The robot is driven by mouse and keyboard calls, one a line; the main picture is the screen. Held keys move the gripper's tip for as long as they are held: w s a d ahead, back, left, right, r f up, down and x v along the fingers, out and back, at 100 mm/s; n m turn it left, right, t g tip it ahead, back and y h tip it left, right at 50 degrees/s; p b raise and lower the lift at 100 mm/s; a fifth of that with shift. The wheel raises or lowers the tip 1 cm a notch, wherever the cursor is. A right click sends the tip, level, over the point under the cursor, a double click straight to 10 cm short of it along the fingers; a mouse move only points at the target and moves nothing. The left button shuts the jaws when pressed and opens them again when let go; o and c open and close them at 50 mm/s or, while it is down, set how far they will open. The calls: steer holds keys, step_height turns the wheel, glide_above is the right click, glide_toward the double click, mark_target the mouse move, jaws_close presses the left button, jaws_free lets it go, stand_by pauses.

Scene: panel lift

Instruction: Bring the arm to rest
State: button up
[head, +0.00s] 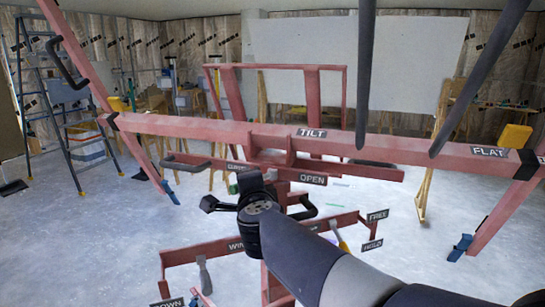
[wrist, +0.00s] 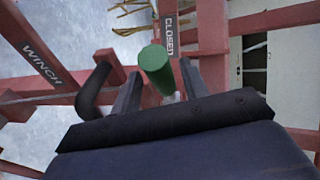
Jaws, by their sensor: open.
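My gripper (wrist: 160,70) is open in the wrist view, with one finger on each side of a green cylindrical handle (wrist: 156,68). Gaps show between the handle and both fingers; I cannot tell how deep it sits between them. In the head view my arm reaches in from the lower right, bent at the wrist, and the fingers are mostly hidden. A bit of the green handle (head: 232,188) shows just left of my wrist, near the OPEN label (head: 312,180) on the red panel lift (head: 215,130).
A red crossbar marked TILT and FLAT (head: 400,147) spans above my wrist. A lower bar with WINCH, FREE and HOLD labels (head: 310,228) lies close below. A black curved handle (wrist: 92,92) is left of the fingers. A blue ladder (head: 45,100) stands far left; open floor lies left.

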steer(key=shift+s+d+n+g+y+b, duration=0.2)
steer(key=shift+d+n+y+b, duration=0.1)
steer(key=shift+n+y, duration=0.3)
steer(key=shift+s+d+n+g+y+b, duration=0.1)
steer(key=shift+s+d+n+y+b, duration=0.2)
steer(key=shift+y, duration=0.4)
steer(key=shift+s+d+n+g+y, duration=0.1)
steer(key=shift+d+n+g+y, duration=0.15)
steer(key=shift+n+y, duration=0.25)
steer(key=shift+s+d+n+g+y, duration=0.1)
steer(key=shift+d+n+g+y, duration=0.15)
steer(key=shift+n+y, duration=0.25)
steer(key=s+d+r+n+g+y+p, duration=0.1)
steer(key=s+d+n+g+y+p, duration=0.2)
steer(key=s+d, duration=0.3)
steer(key=d+n+y+p, duration=0.1)
steer(key=d, duration=0.2)
steer(key=shift+s+r+g+y+p, duration=0.2)
steer(key=shift+g+y+p, duration=0.1)
steer(key=shift+g+y, duration=0.1)
